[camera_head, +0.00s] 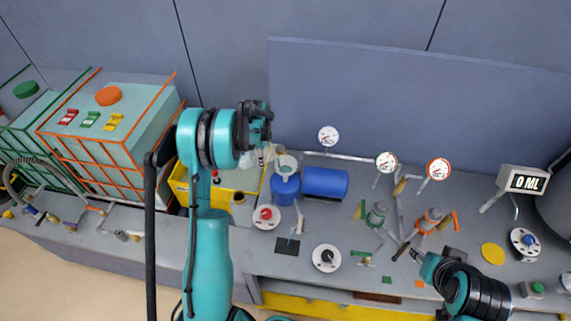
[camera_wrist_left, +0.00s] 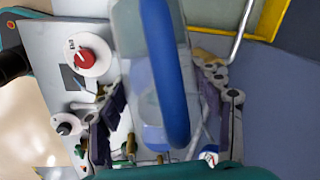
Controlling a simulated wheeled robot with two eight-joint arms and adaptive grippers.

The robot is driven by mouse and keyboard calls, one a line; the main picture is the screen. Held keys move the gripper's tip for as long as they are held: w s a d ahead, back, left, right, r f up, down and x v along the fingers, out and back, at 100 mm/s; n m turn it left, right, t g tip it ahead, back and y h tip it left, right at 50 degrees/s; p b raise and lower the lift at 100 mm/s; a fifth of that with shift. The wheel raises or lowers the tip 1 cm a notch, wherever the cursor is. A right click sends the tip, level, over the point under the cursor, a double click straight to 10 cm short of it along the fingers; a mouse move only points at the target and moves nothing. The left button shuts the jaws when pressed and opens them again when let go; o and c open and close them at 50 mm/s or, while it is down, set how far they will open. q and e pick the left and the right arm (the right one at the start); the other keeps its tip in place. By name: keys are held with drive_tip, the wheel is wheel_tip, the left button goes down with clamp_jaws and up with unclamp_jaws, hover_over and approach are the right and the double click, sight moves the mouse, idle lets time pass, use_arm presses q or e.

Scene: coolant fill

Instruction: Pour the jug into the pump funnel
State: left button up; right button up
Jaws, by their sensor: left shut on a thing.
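My left gripper (camera_head: 262,140) is shut on the jug, above the left side of the bench. In the left wrist view the jug (camera_wrist_left: 135,45) is translucent with a blue handle (camera_wrist_left: 165,75), between the fingers of the left gripper (camera_wrist_left: 165,115). In the head view the gripper hides most of the jug. The pale pump funnel (camera_head: 287,163) sits on top of the blue pump (camera_head: 286,190), just right of and below the left gripper. I cannot tell whether the jug touches the funnel. My right gripper (camera_head: 405,251) is low near the orange valve (camera_head: 430,219); its opening is unclear.
A display (camera_head: 527,183) reads 0 ML. A yellow tray (camera_head: 205,203) and caged tanks (camera_head: 115,120) stand left. A blue motor (camera_head: 325,182), gauges, pipes and a green valve (camera_head: 376,214) crowd the bench. Dials (camera_head: 327,258) lie in front; a grey panel (camera_head: 420,100) rises behind.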

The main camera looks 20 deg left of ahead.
sight(246, 168)
use_arm(q)
drive_tip(key=shift+r+y, duration=0.15)
drive_tip(key=shift+y, duration=0.15)
idle(0.8)
drive_tip(key=f+h+b, duration=0.1)
drive_tip(key=b, duration=0.1)
drive_tip(key=f+t+h+b, duration=0.1)
drive_tip(key=b, duration=0.1)
drive_tip(key=shift+s+a+f, duration=0.2)
drive_tip(key=shift+a+f, duration=0.2)
drive_tip(key=shift+t+h+b, duration=0.3)
drive_tip(key=shift+h+b, duration=0.1)
drive_tip(key=shift+h, duration=0.1)
drive_tip(key=shift+r, duration=0.25)
drive_tip(key=shift+f, duration=0.15)
drive_tip(key=shift+s+a+f+n+t+h+b, duration=0.3)
drive_tip(key=shift+a+f+t+h+b, duration=0.9)
drive_tip(key=shift+b, duration=1.85)
drive_tip(key=shift+s+a+f+n+t+h+b, duration=0.1)
drive_tip(key=shift+s+a+f+t+h+b, duration=0.45)
drive_tip(key=shift+h+b, duration=1.85)
drive_tip(key=shift+s+a+f+n+t+h+b, duration=0.2)
drive_tip(key=shift+s+a+f+t+h+b, duration=0.55)
drive_tip(key=shift+b, duration=2.95)
drive_tip(key=shift+w+d+f+t, duration=0.15)
drive_tip(key=shift+w+f+t, duration=0.15)
drive_tip(key=shift+f, duration=0.2)
